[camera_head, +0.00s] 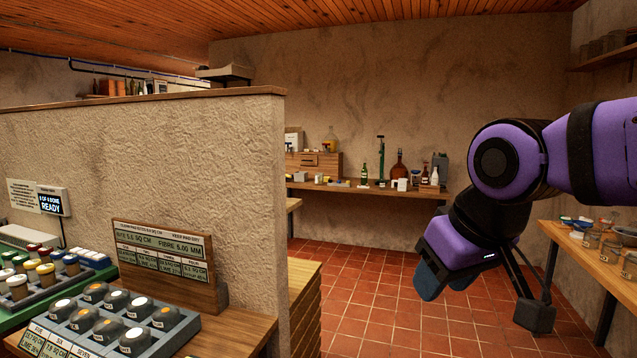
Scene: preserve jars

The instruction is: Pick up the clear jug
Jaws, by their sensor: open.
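I cannot pick out a clear jug with certainty. On the back bench (345,188) stand several small vessels, among them a brown rounded bottle (398,168), a green bottle (364,174) and a grey can-like container (441,166). A yellowish see-through vessel (329,141) stands on the wooden drawer box at the bench's left end; its shape is too small to tell. My gripper (482,298) hangs at the right, open and empty over the tiled floor, well in front of the back bench.
A rough plastered partition (150,150) closes off the left. In front of it, a tray of round-topped jars (115,322) and a sign board (165,262) stand on a counter. A wooden table (590,262) with small pots is at the right. The tiled floor (375,300) between is clear.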

